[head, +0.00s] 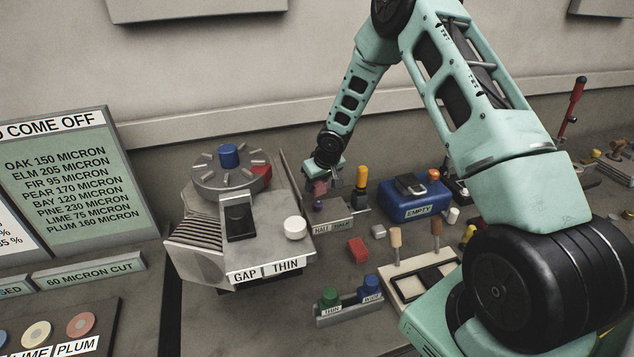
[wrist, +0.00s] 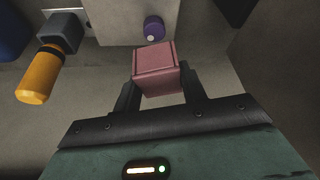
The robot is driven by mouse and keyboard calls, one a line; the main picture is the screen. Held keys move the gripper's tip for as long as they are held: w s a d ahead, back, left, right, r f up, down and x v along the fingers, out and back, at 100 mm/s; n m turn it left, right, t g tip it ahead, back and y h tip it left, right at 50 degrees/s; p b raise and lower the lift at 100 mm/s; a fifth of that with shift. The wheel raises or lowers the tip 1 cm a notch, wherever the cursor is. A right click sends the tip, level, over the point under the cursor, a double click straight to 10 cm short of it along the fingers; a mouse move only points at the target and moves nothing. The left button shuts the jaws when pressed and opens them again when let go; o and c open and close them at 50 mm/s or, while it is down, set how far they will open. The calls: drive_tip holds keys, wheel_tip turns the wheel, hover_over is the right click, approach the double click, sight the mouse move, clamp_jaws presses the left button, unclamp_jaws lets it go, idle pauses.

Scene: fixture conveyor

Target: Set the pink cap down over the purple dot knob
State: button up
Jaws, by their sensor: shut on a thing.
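The pink cap (wrist: 156,68) is a small box-like block between my fingers. My gripper (wrist: 160,82) is shut on it. In the head view my gripper (head: 328,180) holds the pink cap (head: 319,188) near the left end of a grey block. The purple dot knob (wrist: 154,26) is a short purple cylinder with a pale dot on its end. It stands out from the grey block and lies just beyond the cap in the wrist view, uncovered. In the head view the purple knob (head: 318,206) shows just below the cap. Contact between them cannot be told.
The grey block (head: 332,225) is labelled HALF. A yellow-handled tool (wrist: 38,80) stands left of the cap in the wrist view. A grey machine (head: 205,235) with a dial is left; a blue box (head: 405,208) marked EMPTY is right. A red block (head: 357,249) lies in front.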

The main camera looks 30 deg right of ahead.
sight(317, 203)
drive_tip(key=shift+s, duration=0.15)
idle(0.3)
wheel_tip(317, 203, down, 7)
drive_tip(key=b, duration=0.5)
drive_tip(key=shift+r+b, duration=0.1)
drive_tip(key=shift+b, duration=0.3)
drive_tip(key=shift+f+b, duration=0.45)
drive_tip(key=shift+f, duration=0.1)
drive_tip(key=o, duration=1)
drive_tip(key=shift+o, duration=0.2)
drive_tip(key=b+v, duration=0.1)
drive_tip(key=v, duration=1.6)
drive_tip(key=shift+s+r, duration=0.15)
